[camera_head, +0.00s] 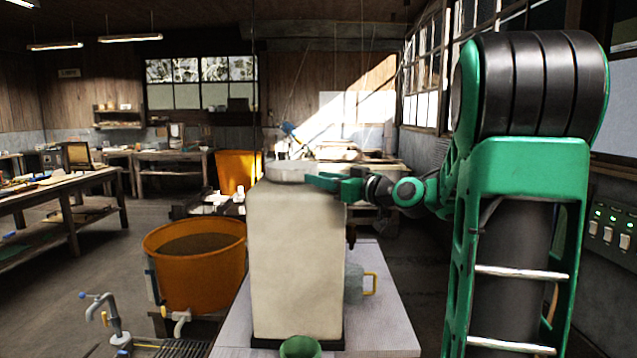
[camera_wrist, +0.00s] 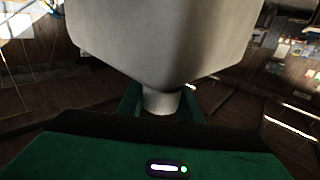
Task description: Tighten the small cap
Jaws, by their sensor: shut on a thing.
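The hanging mould is a tall pale block (camera_head: 295,260) in the middle of the head view, and it fills the top of the wrist view (camera_wrist: 165,40). A small pale round cap (camera_wrist: 162,101) sticks out from the mould's near end in the wrist view. My gripper (camera_head: 318,181) reaches in from the right at the mould's upper right edge. Its green fingers (camera_wrist: 161,105) stand on both sides of the cap, shut on it. The cap cannot be made out in the head view. How tightly the cap sits cannot be told.
A pale table (camera_head: 385,320) lies under the mould, with a clear jug with a yellow handle (camera_head: 369,285) and a green cup (camera_head: 300,347). An orange tub (camera_head: 190,285) stands left, near a pipe with a tap (camera_head: 108,318). Thin lines hang from above.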

